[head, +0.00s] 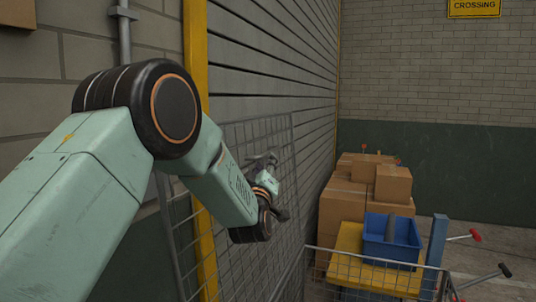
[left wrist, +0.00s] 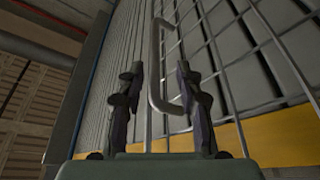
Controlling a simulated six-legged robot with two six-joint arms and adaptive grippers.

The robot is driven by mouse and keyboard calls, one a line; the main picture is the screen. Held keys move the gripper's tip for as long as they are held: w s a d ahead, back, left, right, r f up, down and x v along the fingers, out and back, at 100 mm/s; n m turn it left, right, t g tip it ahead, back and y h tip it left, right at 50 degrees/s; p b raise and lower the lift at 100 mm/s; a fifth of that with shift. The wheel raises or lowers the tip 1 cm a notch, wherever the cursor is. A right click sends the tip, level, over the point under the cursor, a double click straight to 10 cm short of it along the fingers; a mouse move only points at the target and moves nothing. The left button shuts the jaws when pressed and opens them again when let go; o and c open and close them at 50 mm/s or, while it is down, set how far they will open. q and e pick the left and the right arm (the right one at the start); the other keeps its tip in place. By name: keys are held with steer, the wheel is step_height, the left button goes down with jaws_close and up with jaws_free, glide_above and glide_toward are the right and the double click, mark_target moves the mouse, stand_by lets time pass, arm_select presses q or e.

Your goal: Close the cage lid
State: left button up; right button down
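The cage lid (head: 233,262) is a grey wire-mesh panel standing steeply upright, raised, beside the shuttered wall. Its mesh also fills much of the left wrist view (left wrist: 255,60). A bent metal bar handle (left wrist: 153,72) on the lid shows there. My left gripper (head: 265,162) is at the lid in the head view, partly hidden by its own wrist. In the left wrist view my left gripper (left wrist: 158,72) is open, with one finger on each side of the handle; contact cannot be told. The cage's wire wall (head: 375,270) shows at the bottom. My right gripper is out of view.
Stacked cardboard boxes (head: 345,198) stand beyond the cage. A blue bin (head: 390,252) sits on a yellow surface (head: 348,240) near a blue post (head: 437,240). Red-ended (head: 475,235) and black-ended (head: 505,270) handles stick out at right. A yellow post (head: 196,60) stands by the lid.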

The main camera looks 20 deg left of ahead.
mark_target(267, 153)
arm_select(q)
steer(key=shift+w+a+r, duration=0.55)
steer(key=shift+w+a, duration=0.05)
steer(key=shift+w, duration=0.1)
steer(key=w, duration=0.2)
steer(key=w+r+p, duration=0.1)
steer(key=w, duration=0.1)
steer(key=shift+r, duration=0.25)
steer(key=shift+d, duration=0.25)
steer(key=shift+c, duration=0.5)
steer(key=shift+w+f, duration=0.1)
steer(key=shift+c, duration=0.7)
steer(key=shift+a+f, duration=0.15)
steer(key=shift+a, duration=0.35)
steer(key=c, duration=0.3)
steer(key=shift+c, duration=0.8)
steer(key=shift+d, duration=0.3)
jaws_close()
